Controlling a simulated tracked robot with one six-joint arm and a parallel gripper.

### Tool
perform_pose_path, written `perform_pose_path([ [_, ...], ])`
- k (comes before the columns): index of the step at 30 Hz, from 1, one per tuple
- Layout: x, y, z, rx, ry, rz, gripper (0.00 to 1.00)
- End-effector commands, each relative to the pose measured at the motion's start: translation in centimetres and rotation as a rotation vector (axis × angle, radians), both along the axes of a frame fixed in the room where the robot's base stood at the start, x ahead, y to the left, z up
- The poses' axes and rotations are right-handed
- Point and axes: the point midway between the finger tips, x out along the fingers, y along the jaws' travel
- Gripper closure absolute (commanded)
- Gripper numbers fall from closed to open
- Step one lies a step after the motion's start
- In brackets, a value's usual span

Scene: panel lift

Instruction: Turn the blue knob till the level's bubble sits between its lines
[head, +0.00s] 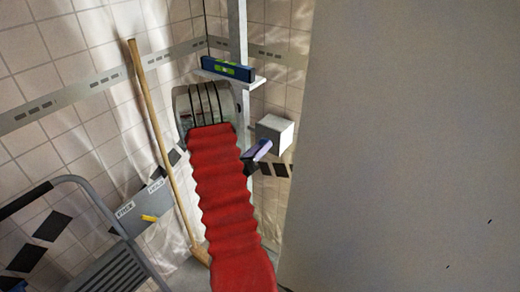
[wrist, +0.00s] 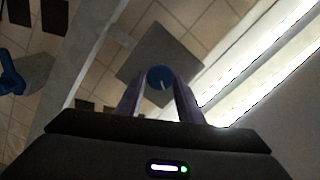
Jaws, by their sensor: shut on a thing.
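The blue knob (wrist: 160,77) has a pale pointer line and sits in front of a grey box in the wrist view. My gripper (wrist: 162,86) has purple fingers on both sides of the knob, shut on it. In the head view my gripper (head: 258,150) reaches the left side of the grey box (head: 275,133), and the knob is hidden there. The blue level (head: 227,69) with a green vial lies on a white shelf above my arm. Its bubble and lines are too small to read.
A large grey panel (head: 410,140) fills the right side. A wooden pole (head: 154,130) leans on the tiled wall at left. A step ladder (head: 105,262) stands at lower left, near a grey plate (head: 158,204) with a yellow lever (head: 150,218).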

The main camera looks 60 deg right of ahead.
Motion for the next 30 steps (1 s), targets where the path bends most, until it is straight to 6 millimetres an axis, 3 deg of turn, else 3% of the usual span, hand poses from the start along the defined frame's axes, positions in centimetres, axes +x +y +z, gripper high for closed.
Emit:
perform_pose_path([
  [9, 0.24, 0.02, 0.01, 0.022, 0.132, 0.007, 0.89],
  [23, 0.33, 0.03, 0.00, 0.024, 0.148, 0.008, 0.89],
  [24, 0.34, 0.04, 0.00, 0.025, 0.148, 0.009, 0.63],
  [30, 0.21, 0.04, 0.01, 0.024, 0.148, 0.006, 0.49],
])
